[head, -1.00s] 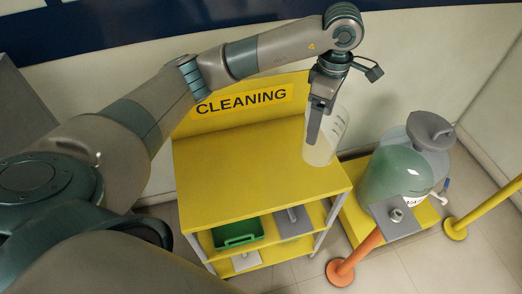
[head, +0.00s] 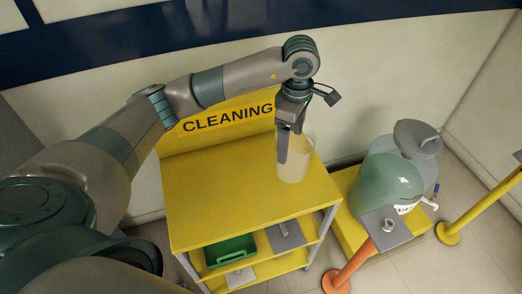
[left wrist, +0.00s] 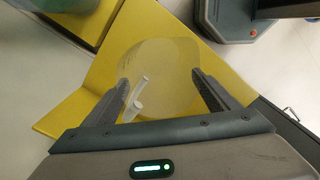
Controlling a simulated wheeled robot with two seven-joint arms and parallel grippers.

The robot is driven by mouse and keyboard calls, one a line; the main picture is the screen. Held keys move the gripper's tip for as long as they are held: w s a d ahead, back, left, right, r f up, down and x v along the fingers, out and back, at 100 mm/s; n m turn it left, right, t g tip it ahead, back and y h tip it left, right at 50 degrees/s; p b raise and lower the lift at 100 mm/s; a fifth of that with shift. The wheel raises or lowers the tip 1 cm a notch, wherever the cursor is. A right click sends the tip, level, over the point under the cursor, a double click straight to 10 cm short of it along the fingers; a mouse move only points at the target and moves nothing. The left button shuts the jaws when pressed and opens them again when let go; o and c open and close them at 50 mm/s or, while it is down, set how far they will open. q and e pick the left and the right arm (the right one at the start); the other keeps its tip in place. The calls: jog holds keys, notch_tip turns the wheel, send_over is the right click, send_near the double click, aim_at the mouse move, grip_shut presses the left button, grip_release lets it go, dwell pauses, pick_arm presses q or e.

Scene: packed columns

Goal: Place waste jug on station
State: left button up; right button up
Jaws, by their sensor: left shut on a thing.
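The waste jug (head: 297,164) is a translucent, pale container with cloudy, yellowish contents. My left gripper (head: 283,158) is shut on it and holds it upright. The station is a yellow cart (head: 222,193) with a CLEANING sign at its back. The jug is over the right part of its top; I cannot tell whether its base touches. In the left wrist view the jug (left wrist: 165,60) is between the two fingers of the left gripper (left wrist: 161,80), with its pale handle near the left finger. The yellow top (left wrist: 70,113) shows behind it. My right gripper is not in view.
A green tray (head: 231,252) and a grey item (head: 287,236) are on the cart's lower shelf. Right of the cart, a large green tank (head: 388,186) stands on a yellow base. Orange and yellow (head: 480,206) posts stand near it. The rest of the cart top is clear.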

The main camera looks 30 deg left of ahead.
pick_arm(q)
jog(key=s+a+f+p, duration=0.2)
jog(key=a+f, duration=0.2)
jog(key=a, duration=0.3)
jog(key=shift+f+p, duration=0.25)
jog(key=shift+p, duration=0.1)
notch_tip(320, 180, down, 4)
jog(key=shift+p, duration=1.05)
